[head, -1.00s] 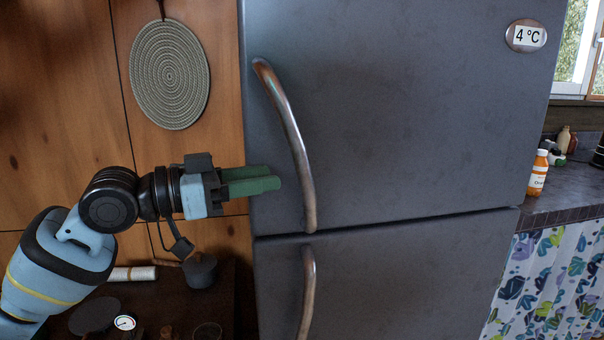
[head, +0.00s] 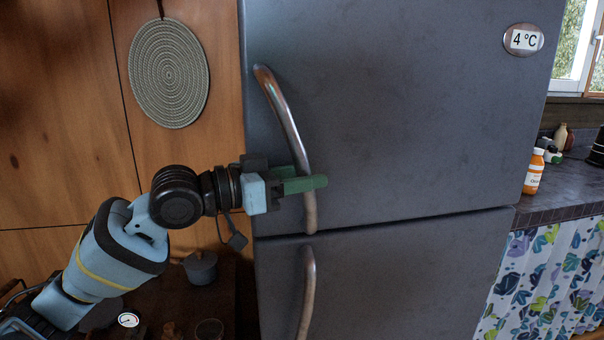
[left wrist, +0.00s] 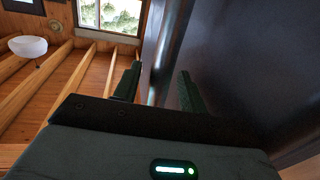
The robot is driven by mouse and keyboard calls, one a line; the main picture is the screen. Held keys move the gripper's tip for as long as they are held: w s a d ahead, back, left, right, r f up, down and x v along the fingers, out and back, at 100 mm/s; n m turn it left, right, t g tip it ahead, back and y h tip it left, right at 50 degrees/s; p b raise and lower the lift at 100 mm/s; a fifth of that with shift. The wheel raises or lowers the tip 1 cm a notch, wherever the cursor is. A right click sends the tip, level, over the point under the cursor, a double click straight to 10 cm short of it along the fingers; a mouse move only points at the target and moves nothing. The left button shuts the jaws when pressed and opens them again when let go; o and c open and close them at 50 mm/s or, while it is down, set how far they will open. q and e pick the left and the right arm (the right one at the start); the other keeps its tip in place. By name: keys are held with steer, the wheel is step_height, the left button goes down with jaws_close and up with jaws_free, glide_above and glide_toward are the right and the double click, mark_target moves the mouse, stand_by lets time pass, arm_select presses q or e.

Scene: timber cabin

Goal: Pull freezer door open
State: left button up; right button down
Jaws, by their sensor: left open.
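The refrigerator's grey upper door (head: 400,120) is shut and carries a curved metal handle (head: 286,120) on its left side. The lower door (head: 400,275) is also shut and has its own handle (head: 308,290). I cannot tell from any label which door is the freezer. My left gripper (head: 312,184) is open, its green fingers reaching across the lower part of the upper handle. In the left wrist view, a shiny strip that looks like this handle (left wrist: 155,70) shows between the two fingers. Whether they touch it is unclear. My right gripper is not in view.
A low dark table with a pot (head: 201,267) and a small gauge (head: 128,320) stands below my left arm. A round woven mat (head: 169,74) hangs on the wooden wall. A counter (head: 565,185) with an orange bottle (head: 534,172) adjoins the refrigerator's right side.

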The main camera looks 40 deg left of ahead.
arm_select(q)
jaws_close()
stand_by(0.3)
steer(key=shift+d, duration=0.1)
